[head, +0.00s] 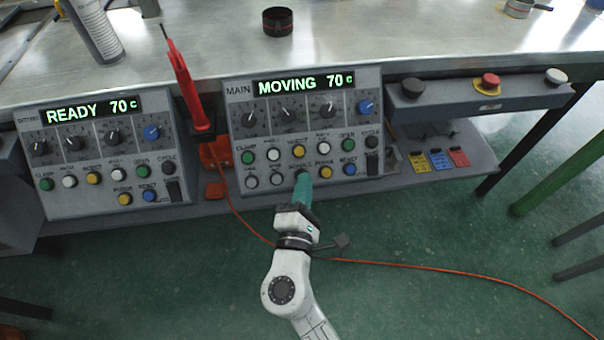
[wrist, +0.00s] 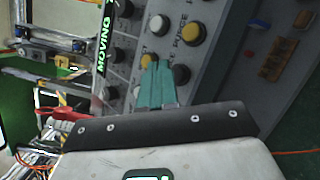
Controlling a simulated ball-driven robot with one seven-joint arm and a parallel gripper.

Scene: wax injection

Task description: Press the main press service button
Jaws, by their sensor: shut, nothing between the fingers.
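The main press panel (head: 240,130) stands at the centre of the head view, its display (head: 304,84) reading "MOVING 70 c". Its lower row has white buttons at the left, then a dark button, a yellow button (head: 325,171) and a blue button (head: 349,169). The small labels are too blurred for me to pick out the service button surely. My gripper (head: 302,180) is shut and empty, its green fingertips at the dark button in the lower row and partly covering it. In the wrist view the fingertips (wrist: 157,66) lie between a yellow button (wrist: 146,61) and a dark button (wrist: 182,74); contact is unclear.
A second panel (head: 75,196) reading "READY 70 c" stands at the left. A red pointed tool (head: 180,75) stands upright between the panels. A box with black, red and white buttons (head: 480,102) is at the right. An orange cable (head: 420,267) crosses the floor.

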